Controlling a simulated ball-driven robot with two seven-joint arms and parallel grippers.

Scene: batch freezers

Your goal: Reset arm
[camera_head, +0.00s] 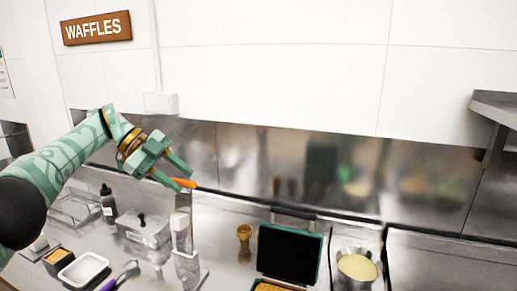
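My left arm comes in from the left, green with a marbled pattern, and its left gripper (184,181) is raised above the steel counter, pointing right and slightly down. Its two green fingers stand apart with a gap between them. A small orange piece (186,183) shows at the fingertips; I cannot tell whether it is touched or lies behind them. A clear container (181,234) stands on the counter below. My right gripper is not in view.
An open waffle iron (289,252) and a steel pot of pale batter (357,267) are at front right. A dark bottle (108,204), a steel lidded box (145,231) and a white tray (84,270) are at left. A steel shelf (497,105) juts in at right.

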